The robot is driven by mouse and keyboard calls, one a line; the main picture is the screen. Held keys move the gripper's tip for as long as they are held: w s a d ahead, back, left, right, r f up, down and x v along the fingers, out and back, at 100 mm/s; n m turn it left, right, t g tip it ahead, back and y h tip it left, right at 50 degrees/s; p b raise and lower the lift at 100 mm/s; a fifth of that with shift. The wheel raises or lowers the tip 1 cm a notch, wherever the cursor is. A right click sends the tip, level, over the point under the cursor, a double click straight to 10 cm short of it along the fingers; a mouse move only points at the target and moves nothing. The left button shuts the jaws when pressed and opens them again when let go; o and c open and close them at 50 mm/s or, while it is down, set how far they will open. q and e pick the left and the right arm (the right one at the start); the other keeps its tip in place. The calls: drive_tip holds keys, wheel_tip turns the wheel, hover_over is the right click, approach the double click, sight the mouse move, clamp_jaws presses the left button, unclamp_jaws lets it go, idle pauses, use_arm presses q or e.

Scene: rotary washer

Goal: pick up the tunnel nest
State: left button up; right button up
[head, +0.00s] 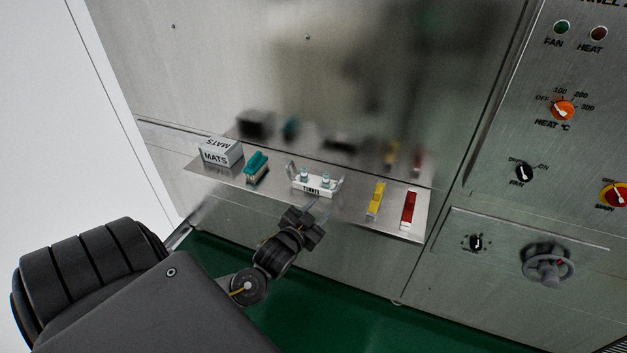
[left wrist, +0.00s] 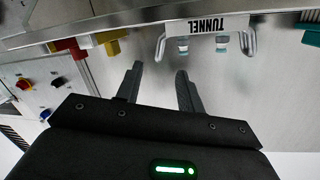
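The tunnel nest (head: 314,185) is a small white holder labelled "TUNNEL" with wire handles at its ends and two teal-capped vials in it. It sits on a steel shelf in the middle of the head view. It also shows upside down at the top of the left wrist view (left wrist: 207,27). My left gripper (head: 310,207) is just in front of the nest and apart from it. In the left wrist view its two fingers (left wrist: 160,72) are spread with nothing between them. My right gripper is in neither view.
On the steel shelf (head: 345,212) stand a white MATS box (head: 220,152) and a teal block (head: 257,168) left of the nest. A yellow piece (head: 376,199) and a red piece (head: 408,209) stand right. A control panel with knobs (head: 563,110) is at the right.

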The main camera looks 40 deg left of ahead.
use_arm(q)
approach(337, 188)
drive_tip(key=x, duration=0.1)
drive_tip(key=p+x, duration=0.1)
drive_tip(key=x, duration=0.1)
drive_tip(key=shift+a+f, duration=0.1)
drive_tip(key=shift+f, duration=0.2)
drive_tip(key=shift+w+r, duration=0.1)
drive_tip(key=shift+w, duration=0.05)
drive_tip(key=p+x, duration=0.1)
drive_tip(key=x, duration=0.3)
drive_tip(key=shift+w+r+p, duration=0.1)
drive_tip(key=shift+w+p, duration=0.15)
drive_tip(key=shift+p, duration=0.15)
drive_tip(key=shift+w, duration=0.2)
drive_tip(key=shift+c, duration=0.5)
clamp_jaws()
